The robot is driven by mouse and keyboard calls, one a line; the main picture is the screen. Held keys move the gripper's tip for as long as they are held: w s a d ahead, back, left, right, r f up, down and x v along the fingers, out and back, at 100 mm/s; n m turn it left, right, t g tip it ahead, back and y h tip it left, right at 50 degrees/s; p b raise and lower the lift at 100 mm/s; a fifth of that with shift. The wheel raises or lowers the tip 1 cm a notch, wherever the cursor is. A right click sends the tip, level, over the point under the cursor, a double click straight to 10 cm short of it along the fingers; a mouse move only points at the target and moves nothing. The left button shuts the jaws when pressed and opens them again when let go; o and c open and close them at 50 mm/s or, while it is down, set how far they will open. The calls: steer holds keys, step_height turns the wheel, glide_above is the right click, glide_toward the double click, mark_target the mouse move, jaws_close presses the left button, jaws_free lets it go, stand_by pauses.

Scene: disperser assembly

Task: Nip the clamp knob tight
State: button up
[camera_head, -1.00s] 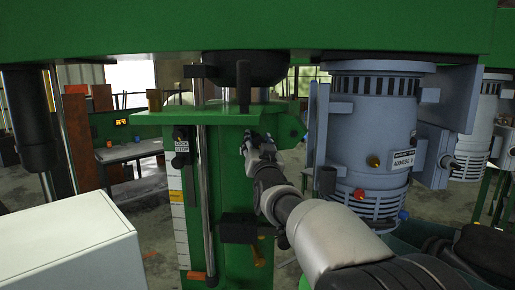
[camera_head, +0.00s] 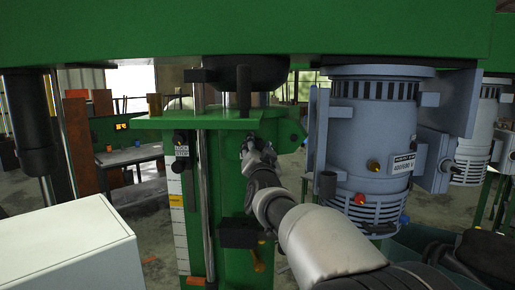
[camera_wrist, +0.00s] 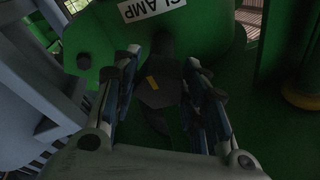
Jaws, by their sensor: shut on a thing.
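The clamp knob (camera_wrist: 156,92) is dark, with a small yellow mark on its face. In the wrist view it sits between the fingers of my gripper (camera_wrist: 160,94), below a white label reading CLAMP (camera_wrist: 150,8) on the green bracket (camera_wrist: 90,38). My gripper is shut on the knob, a finger on either side. The body camera view shows my gripper (camera_head: 258,150) at the green column, under the bracket's overhanging plate. The knob cannot be made out there behind my gripper.
A blue-grey motor (camera_head: 372,130) hangs close to the right of my arm. A bright vertical rod (camera_head: 207,200) and a scale strip (camera_head: 178,215) stand left of my gripper. A dark block with an orange-handled lever (camera_head: 257,258) sits below it. A white box (camera_head: 65,245) fills the lower left.

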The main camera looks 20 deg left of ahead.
steer(key=o, duration=1)
steer(key=shift+o, duration=0.2)
steer(key=shift+s, duration=0.1)
steer(key=v, duration=1.2)
